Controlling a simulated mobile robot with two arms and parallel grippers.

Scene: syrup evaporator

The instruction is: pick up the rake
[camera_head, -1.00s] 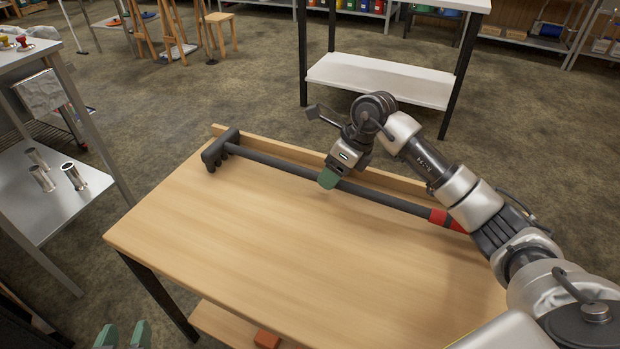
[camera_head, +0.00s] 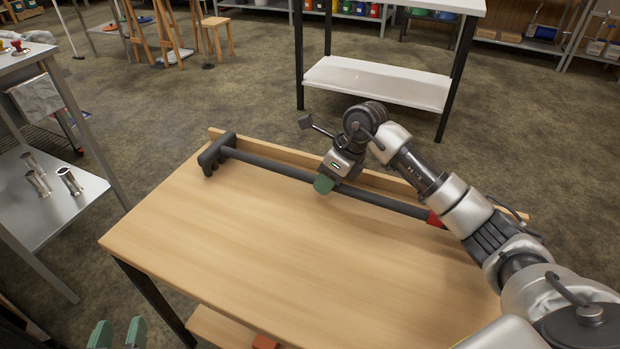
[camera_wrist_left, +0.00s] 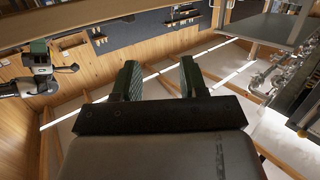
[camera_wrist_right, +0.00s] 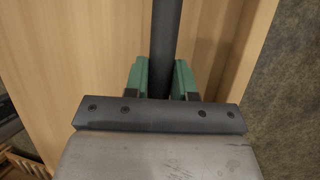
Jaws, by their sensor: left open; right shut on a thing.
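The rake (camera_head: 275,168) has a dark handle, a black toothed head at the left and a red part near the right end. It lies along the back of the wooden table (camera_head: 230,240), near the raised back edge. My right gripper (camera_head: 324,184) is shut on the rake's handle around its middle. In the right wrist view the dark handle (camera_wrist_right: 165,45) runs between the green fingers. I cannot tell whether the rake is touching the table. My left gripper (camera_head: 118,334) is open and empty at the lower left, in front of the table. Its spread fingers also show in the left wrist view (camera_wrist_left: 160,82).
A metal shelf unit (camera_head: 85,200) with steel cylinders stands left of the table. A white-topped table (camera_head: 380,82) stands behind. An orange-red object (camera_head: 265,342) is on the table's lower shelf. Most of the wooden tabletop is clear.

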